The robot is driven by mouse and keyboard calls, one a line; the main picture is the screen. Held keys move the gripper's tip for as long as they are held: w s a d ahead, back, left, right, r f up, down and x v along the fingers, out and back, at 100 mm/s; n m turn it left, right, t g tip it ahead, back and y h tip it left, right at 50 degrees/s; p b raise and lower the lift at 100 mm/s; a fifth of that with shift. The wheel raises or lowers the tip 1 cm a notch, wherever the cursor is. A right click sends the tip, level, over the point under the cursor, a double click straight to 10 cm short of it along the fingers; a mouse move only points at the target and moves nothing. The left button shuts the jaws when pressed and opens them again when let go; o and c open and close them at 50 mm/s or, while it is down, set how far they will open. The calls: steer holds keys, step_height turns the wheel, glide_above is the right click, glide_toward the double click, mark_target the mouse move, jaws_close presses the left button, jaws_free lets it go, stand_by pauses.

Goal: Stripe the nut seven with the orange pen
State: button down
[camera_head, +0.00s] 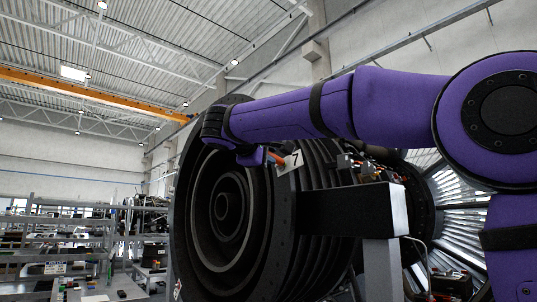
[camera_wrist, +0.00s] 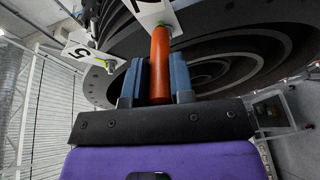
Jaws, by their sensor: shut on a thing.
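The orange pen (camera_wrist: 160,62) stands between the blue fingers of my gripper (camera_wrist: 160,82), which is shut on it. Its far end points at a white tag (camera_wrist: 150,10), whose dark digit is cut off by the top edge. A small yellow-green patch shows at that end; I cannot tell whether the pen touches anything. In the head view the pen (camera_head: 275,158) sticks out of my gripper (camera_head: 254,155) toward a white tag with a 7 (camera_head: 295,160) on the engine casing. The nut at tag seven cannot be made out clearly, being hidden or too small.
A white tag with a 5 (camera_wrist: 80,53) and small metal fittings stand left of the pen in the wrist view. The large dark ringed engine (camera_head: 225,205) fills the middle. A dark beam (camera_head: 350,210) juts out below my arm. Shelving (camera_head: 75,235) stands far left.

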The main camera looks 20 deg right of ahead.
steer(key=shift+w, duration=0.25)
steer(key=shift+a, duration=0.1)
steer(key=v, duration=0.6)
stand_by(0.8)
steer(key=shift+a, duration=0.15)
